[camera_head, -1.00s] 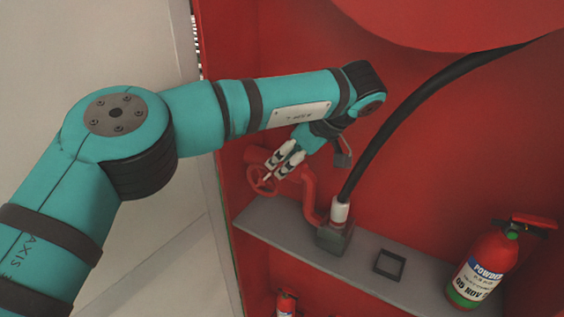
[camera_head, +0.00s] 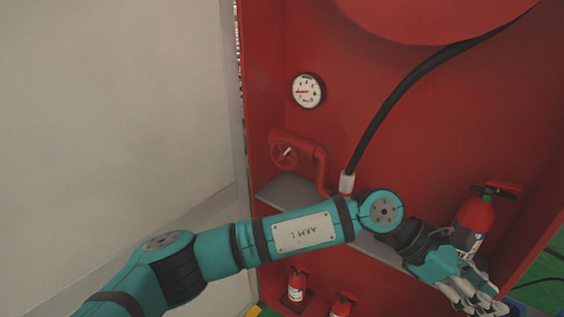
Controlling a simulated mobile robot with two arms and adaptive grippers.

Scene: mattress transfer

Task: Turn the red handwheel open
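The red handwheel (camera_head: 276,160) is on the left of the red cabinet's interior, on a red pipe (camera_head: 318,165) that bends down to a grey shelf. A small pale part shows at its hub. My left gripper (camera_head: 476,302) is at the lower right, well away from the wheel, in front of and below the large fire extinguisher (camera_head: 473,222). Its fingers point down to the bottom edge, and their tips are not clear enough to show whether they are apart. Nothing is seen held. My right gripper is not in view.
A black hose (camera_head: 395,95) runs down to a white fitting (camera_head: 347,183) beside the pipe. A round gauge (camera_head: 309,91) is above the wheel. My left arm crosses in front of the grey shelf (camera_head: 288,190). Smaller extinguishers (camera_head: 296,285) stand below. A pale panel (camera_head: 115,110) is at left.

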